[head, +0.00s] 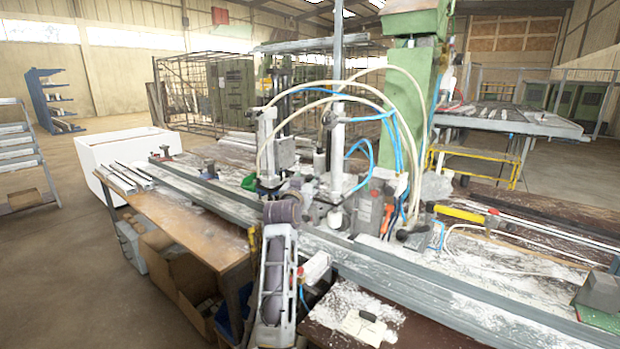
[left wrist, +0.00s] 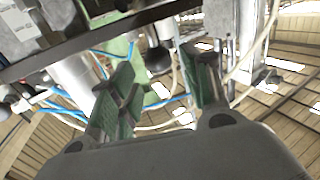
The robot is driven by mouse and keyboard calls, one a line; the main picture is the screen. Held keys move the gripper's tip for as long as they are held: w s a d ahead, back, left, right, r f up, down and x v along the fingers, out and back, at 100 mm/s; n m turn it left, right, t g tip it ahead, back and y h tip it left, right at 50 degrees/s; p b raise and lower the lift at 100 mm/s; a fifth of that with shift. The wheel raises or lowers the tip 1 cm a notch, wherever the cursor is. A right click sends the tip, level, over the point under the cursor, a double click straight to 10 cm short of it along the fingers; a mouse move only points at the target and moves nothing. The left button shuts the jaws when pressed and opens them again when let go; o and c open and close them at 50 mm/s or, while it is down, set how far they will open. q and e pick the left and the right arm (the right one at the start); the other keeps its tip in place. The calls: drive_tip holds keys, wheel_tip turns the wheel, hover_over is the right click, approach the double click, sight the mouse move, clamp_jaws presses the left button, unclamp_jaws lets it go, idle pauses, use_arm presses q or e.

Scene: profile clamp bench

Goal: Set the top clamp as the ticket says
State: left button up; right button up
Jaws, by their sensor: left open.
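The clamp machine has two upright cylinders, a left one (head: 267,140) and a right one (head: 338,135), above the long metal profile (head: 400,285). I cannot tell for sure which part is the top clamp. My left arm (head: 275,275) reaches up from the front to the machine, where its gripper is hard to separate from the metal parts. In the left wrist view my left gripper (left wrist: 165,85) is open, with green pads on both fingers. A dark rounded knob (left wrist: 158,60) shows between and beyond the fingers; contact is not visible. A white card (head: 368,326) lies on the bench; its writing is unreadable. My right gripper is not seen.
White hoses (head: 385,75) and blue hoses (head: 368,150) loop around the machine. A green column (head: 412,90) stands behind it. Swarf covers the bench.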

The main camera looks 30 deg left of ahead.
sight(309, 178)
use_arm(q)
drive_tip(key=shift+x, duration=2.35)
clamp_jaws()
